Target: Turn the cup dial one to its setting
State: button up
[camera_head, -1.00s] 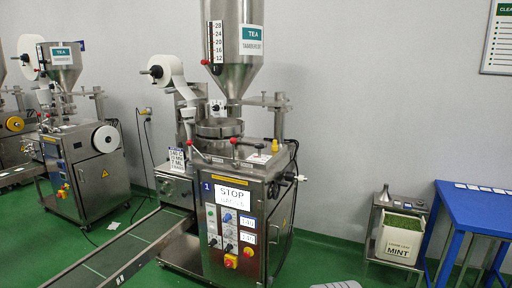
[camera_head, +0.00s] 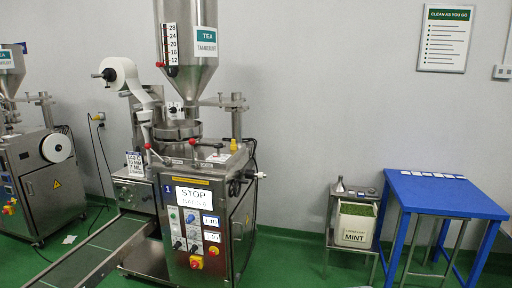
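The tea packing machine marked 1 (camera_head: 211,250) stands left of centre in the head view, with a steel hopper labelled TEA above. Its front panel has a blue knob (camera_head: 190,218), black controls (camera_head: 177,244), a red and yellow button (camera_head: 197,262) and two small displays (camera_head: 211,221). The panel screen (camera_head: 194,195) reads STOP. A white card (camera_head: 134,163) at its left seems to read 140 C, 10 MM, 7 ML; the print is small. A round steel cup section (camera_head: 178,130) sits below the hopper. I cannot tell which control is cup dial one. My gripper is not in view.
A conveyor (camera_head: 95,262) runs from the machine to the lower left. A second machine (camera_head: 45,180) stands at the far left. A blue table (camera_head: 440,195) and a stand with a MINT box (camera_head: 356,225) are at the right. Green floor is clear between.

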aim_at(219, 146)
jog(key=z, duration=0.65)
jog(key=i, duration=1.4)
jog(key=u, duration=1.4)
jog(key=i, duration=0.95)
jog(key=u, duration=0.95)
